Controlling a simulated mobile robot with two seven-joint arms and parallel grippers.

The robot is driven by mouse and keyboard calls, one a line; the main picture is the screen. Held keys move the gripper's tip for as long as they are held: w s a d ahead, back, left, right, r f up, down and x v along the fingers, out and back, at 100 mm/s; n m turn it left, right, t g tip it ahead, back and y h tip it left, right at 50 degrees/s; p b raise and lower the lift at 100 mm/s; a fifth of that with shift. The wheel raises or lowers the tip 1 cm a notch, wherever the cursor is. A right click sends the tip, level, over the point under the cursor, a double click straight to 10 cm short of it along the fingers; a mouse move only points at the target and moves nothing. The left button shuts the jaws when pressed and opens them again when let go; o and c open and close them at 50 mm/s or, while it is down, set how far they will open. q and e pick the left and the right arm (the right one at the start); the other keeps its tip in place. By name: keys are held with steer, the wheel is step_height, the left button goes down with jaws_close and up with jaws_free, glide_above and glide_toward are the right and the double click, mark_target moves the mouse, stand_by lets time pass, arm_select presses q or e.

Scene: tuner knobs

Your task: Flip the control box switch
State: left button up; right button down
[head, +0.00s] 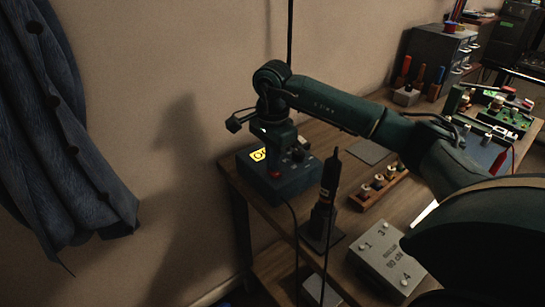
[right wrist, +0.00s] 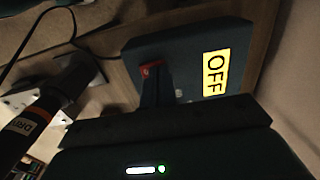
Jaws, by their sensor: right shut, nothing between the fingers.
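The control box (head: 290,188) is a dark teal box at the left end of the wooden bench. Its yellow display is partly hidden in the head view. In the right wrist view the control box (right wrist: 190,45) shows a yellow display (right wrist: 215,72) reading OFF. A red switch (right wrist: 151,68) sits on its face beside the display. My right gripper (right wrist: 154,88) is shut and empty, its fingertips close to the red switch; I cannot tell whether they touch it. In the head view my right gripper (head: 288,150) hangs down over the box. My left gripper is not in view.
A black driver tool (head: 326,195) stands upright in front of the control box. A wooden rack of knobs (head: 379,187) and a grey box with numbered knobs (head: 388,262) lie to the right. A wall is behind, with a blue coat (head: 65,130) at left.

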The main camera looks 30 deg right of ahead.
steer(key=shift+w+f+b, duration=0.1)
steer(key=shift+f+b, duration=0.25)
steer(key=shift+f, duration=0.15)
steer(key=shift+r, duration=0.2)
steer(key=shift+s, duration=0.2)
steer(key=shift+s+p, duration=0.35)
steer(key=shift+s, duration=0.35)
